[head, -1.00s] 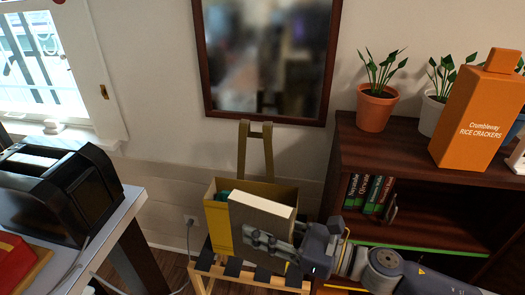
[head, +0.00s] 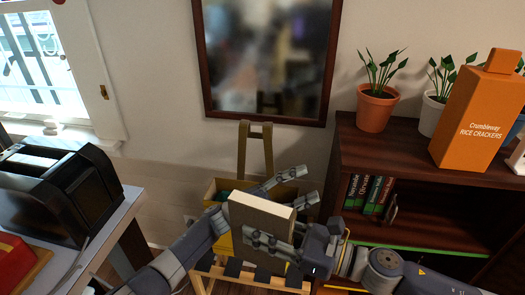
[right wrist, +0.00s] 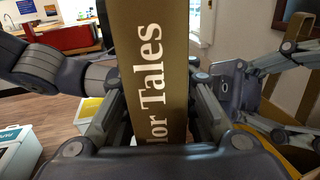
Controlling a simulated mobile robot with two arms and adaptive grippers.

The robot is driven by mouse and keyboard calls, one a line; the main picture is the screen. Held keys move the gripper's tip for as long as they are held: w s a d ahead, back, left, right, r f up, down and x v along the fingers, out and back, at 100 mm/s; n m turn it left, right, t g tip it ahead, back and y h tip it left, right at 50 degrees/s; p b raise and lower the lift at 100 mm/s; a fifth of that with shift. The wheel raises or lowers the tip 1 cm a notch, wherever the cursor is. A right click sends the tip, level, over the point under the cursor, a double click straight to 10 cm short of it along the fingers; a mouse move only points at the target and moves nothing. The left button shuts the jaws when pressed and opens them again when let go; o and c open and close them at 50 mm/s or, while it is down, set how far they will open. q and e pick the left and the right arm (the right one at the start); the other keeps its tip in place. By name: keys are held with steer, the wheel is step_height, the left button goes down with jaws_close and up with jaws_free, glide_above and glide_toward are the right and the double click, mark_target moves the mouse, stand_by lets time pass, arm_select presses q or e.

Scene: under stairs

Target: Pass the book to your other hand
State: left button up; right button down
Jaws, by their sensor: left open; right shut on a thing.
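The book (head: 262,214) is a thick volume with pale page edges up, held upright. In the right wrist view its brown spine (right wrist: 150,70) shows the letters "lor Tales". My right gripper (head: 256,243) is shut on the book, with one finger on each side of it in the right wrist view (right wrist: 155,112). My left gripper (head: 308,184) is open and empty. Its arm comes from the left and passes behind the book, and its spread fingers point right, past the book's upper right corner. In the right wrist view they lie to the right of the book.
A dark shelf (head: 350,150) on the right bears plants and an orange cracker box (head: 478,118). A table with a black toaster (head: 62,190) is on the left.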

arm_select(q)
steer(key=s+d+r+m+g+y, duration=0.2)
steer(key=s+r+m+g+y, duration=0.1)
steer(key=r+m+g, duration=0.3)
steer(key=s+d+r+m+g+y, duration=0.1)
steer(key=s+r+m+g+y, duration=0.2)
steer(key=m, duration=0.4)
step_height(320, 180, up, 10)
steer(key=m+t+y, duration=0.8)
steer(key=m+y, duration=0.9)
glide_above(262, 204)
step_height(262, 204, down, 12)
steer(key=shift+r, duration=0.1)
